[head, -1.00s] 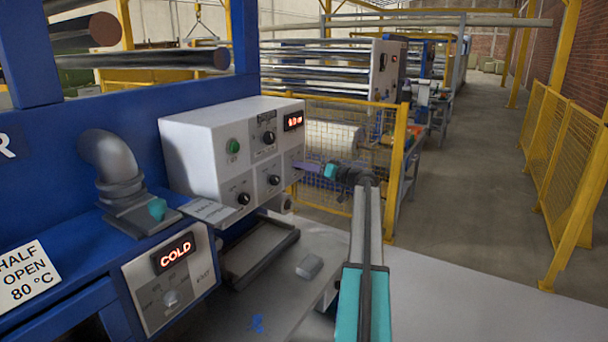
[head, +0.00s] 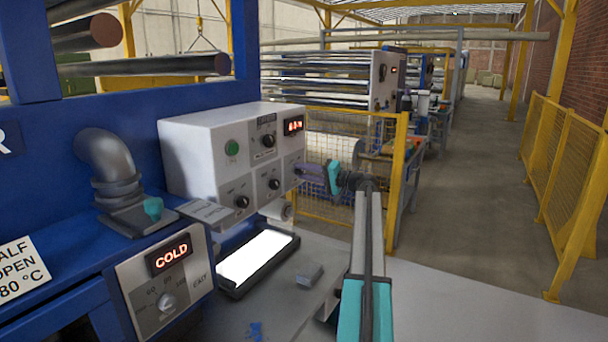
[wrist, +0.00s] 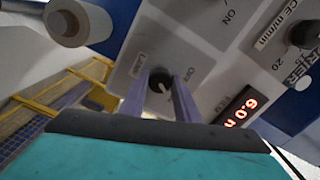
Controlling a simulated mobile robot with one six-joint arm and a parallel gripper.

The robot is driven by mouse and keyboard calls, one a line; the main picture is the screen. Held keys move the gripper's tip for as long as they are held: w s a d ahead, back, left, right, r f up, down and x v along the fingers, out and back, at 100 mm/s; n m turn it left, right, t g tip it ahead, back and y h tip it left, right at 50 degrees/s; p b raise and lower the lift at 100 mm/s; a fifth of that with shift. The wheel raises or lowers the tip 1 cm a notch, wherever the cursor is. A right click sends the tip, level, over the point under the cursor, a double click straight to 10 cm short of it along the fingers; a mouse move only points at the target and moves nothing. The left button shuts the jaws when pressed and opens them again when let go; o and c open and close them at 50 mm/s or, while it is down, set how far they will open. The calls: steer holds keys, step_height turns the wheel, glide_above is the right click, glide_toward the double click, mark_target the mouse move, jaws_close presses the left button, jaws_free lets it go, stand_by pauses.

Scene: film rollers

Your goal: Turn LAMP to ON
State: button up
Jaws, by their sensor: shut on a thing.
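The LAMP knob (wrist: 159,79) is a dark round knob on the pale control panel, with a LAMP label and an OFF mark beside it in the wrist view. My gripper (wrist: 160,90) has its two purple fingers shut on this knob, one on each side. A light pointer line shows on the knob; its ON mark cannot be made out. In the head view my gripper (head: 302,169) reaches the right end of the white control box (head: 195,150). The lamp panel (head: 258,258) below the box glows bright white.
Other knobs (head: 242,202) and a green button (head: 232,147) sit close by on the box. A red display (wrist: 240,107) is beside the LAMP knob. A COLD display (head: 171,254) is at lower left. Yellow mesh fencing (head: 335,200) stands behind my gripper.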

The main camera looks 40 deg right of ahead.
stand_by(0.4)
steer(key=o, duration=1)
steer(key=shift+o, duration=0.2)
steer(key=b+v, duration=0.3)
steer(key=v, duration=1)
steer(key=shift+s, duration=0.4)
